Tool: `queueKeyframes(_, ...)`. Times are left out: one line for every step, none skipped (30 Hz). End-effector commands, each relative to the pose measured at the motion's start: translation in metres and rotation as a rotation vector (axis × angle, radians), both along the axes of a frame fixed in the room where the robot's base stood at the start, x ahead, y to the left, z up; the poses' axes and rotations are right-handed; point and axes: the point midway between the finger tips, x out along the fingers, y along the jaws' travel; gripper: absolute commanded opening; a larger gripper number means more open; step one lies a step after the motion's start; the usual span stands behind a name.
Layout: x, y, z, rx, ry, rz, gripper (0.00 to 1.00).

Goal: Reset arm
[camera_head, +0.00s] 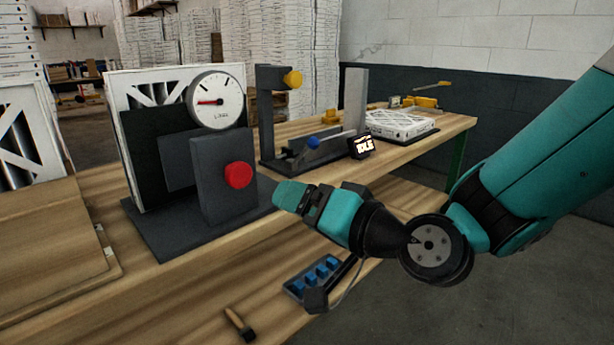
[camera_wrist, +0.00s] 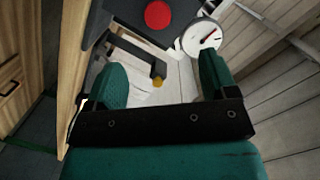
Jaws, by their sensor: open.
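My gripper (camera_head: 283,197) is at the end of my teal arm, in the middle of the head view, in front of the dark test stand with the red button (camera_head: 238,175). In the wrist view my gripper (camera_wrist: 165,80) shows two teal fingers spread wide with nothing between them. The red button (camera_wrist: 158,14) and the round gauge (camera_wrist: 201,37) show beyond the fingers at the top of the wrist view. The gauge (camera_head: 216,100) sits on top of the stand in the head view. My gripper looks apart from the stand.
A wooden workbench (camera_head: 440,140) runs across the scene. It carries a grey fixture (camera_head: 268,115) with yellow and blue knobs, a small display (camera_head: 362,146) and a boxed filter (camera_head: 400,124). A blue-slotted tray (camera_head: 312,275) and a brush (camera_head: 240,324) lie lower down. Stacked boxes stand behind.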

Motion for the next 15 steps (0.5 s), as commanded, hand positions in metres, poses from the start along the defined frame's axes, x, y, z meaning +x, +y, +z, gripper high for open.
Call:
queueKeyframes(-0.008,-0.002,0.017,-0.056,0.007,0.043,0.79)
queueKeyframes(-0.014,-0.004,0.022,-0.099,0.017,0.075,0.79)
queueKeyframes(-0.024,-0.007,0.027,-0.164,0.035,0.118,0.79)
queueKeyframes(-0.032,-0.011,0.030,-0.218,0.051,0.153,0.79)
queueKeyframes(-0.040,-0.015,0.033,-0.271,0.067,0.186,0.79)
queueKeyframes(-0.051,-0.023,0.037,-0.343,0.090,0.227,0.79)
queueKeyframes(-0.059,-0.029,0.039,-0.396,0.111,0.258,0.79)
queueKeyframes(-0.068,-0.036,0.041,-0.450,0.132,0.286,0.79)
queueKeyframes(-0.080,-0.046,0.044,-0.520,0.163,0.322,0.79)
queueKeyframes(-0.089,-0.055,0.047,-0.573,0.186,0.348,0.79)
queueKeyframes(-0.098,-0.064,0.049,-0.624,0.211,0.373,0.79)
queueKeyframes(-0.110,-0.077,0.052,-0.689,0.248,0.402,0.79)
queueKeyframes(-0.118,-0.086,0.054,-0.734,0.275,0.423,0.79)
queueKeyframes(-0.127,-0.095,0.056,-0.776,0.301,0.441,0.79)
queueKeyframes(-0.138,-0.107,0.059,-0.828,0.336,0.465,0.79)
